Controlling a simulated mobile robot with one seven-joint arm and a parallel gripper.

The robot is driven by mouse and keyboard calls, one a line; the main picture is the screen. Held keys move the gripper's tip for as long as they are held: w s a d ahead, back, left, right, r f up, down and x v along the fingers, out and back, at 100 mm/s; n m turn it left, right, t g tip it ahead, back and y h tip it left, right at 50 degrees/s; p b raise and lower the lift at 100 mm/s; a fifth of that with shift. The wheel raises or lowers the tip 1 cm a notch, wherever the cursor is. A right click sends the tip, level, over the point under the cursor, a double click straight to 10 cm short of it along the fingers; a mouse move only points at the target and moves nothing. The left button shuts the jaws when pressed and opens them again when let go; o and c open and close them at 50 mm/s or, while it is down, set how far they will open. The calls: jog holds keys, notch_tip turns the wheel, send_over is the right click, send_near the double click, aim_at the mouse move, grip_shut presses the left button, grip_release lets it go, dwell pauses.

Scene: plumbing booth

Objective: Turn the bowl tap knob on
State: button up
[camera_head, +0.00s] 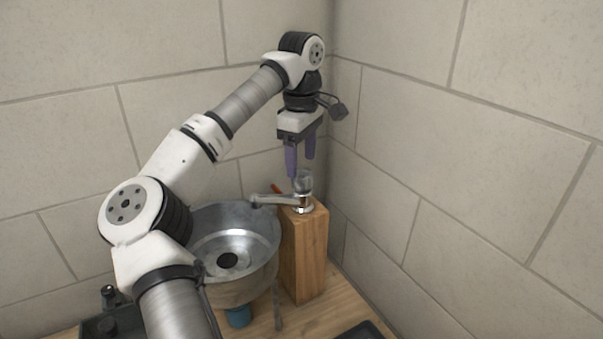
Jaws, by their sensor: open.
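The bowl tap (272,200) has a metal spout that reaches left over a metal bowl (270,241). Its round, clear-looking knob (303,180) sits on top of the tap body, on a wooden block (304,252). My gripper (299,171) points down from above with its two purple fingers apart. The fingertips are at or just above the knob; the left finger overlaps its upper left edge in the view. I cannot tell whether they touch it. Nothing is seen held between the fingers.
Tiled walls meet in a corner close behind and right of the tap. A dark tray (100,324) with a black-topped item stands at the lower left. A dark flat object (358,331) lies at the bottom edge. A small orange-red piece (277,188) shows behind the spout.

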aim_at(301, 172)
jog(key=shift+f+p, duration=0.45)
jog(key=shift+f, duration=1.95)
jog(key=c, duration=1)
